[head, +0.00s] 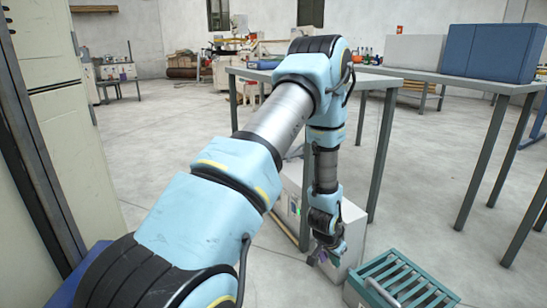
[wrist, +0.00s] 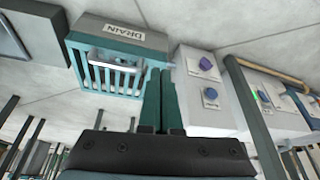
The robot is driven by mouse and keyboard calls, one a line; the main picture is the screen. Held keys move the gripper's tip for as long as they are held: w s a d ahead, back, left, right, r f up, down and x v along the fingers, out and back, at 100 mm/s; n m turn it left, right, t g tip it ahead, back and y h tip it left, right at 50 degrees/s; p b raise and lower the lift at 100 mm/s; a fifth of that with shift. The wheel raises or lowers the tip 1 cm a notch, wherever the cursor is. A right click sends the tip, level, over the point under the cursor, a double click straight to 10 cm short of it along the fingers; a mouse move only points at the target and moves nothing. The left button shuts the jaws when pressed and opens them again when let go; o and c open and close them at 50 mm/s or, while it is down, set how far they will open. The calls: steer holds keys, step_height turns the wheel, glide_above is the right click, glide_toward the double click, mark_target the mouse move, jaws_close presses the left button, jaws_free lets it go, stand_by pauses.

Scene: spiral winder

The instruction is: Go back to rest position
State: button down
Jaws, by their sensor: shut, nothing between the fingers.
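My gripper (head: 318,259) hangs at the end of my bent arm in the head view, low and beside a white box. In the wrist view my gripper (wrist: 159,74) has its two green fingers side by side and shut, with nothing between them. My arm reaches forward from the lower left, bends at the top and points down to the floor area. The fingertips are small and partly hidden in the head view.
A white box (head: 354,236) with purple and blue knobs is close by. Grey tables (head: 405,74) stand behind. Cabinets (head: 85,150) line the left. Open floor (head: 150,170) lies left of my arm.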

steer(key=w+a+r+n+y, duration=0.2)
steer(key=a+r+n, duration=0.1)
steer(key=a+r, duration=0.8)
steer(key=s+a+r+n+g+y, duration=0.1)
steer(key=s+a+r+n, duration=0.2)
steer(key=s+a+r, duration=0.4)
steer(key=s+a+r+n, duration=0.3)
steer(key=s+a+r, duration=0.2)
steer(key=a+r, duration=0.35)
step_height(320, 180, up, 29)
steer(key=p, duration=2.7)
steer(key=shift+s+f+p, duration=0.15)
steer(key=shift+s+p, duration=0.05)
steer(key=shift+p, duration=0.2)
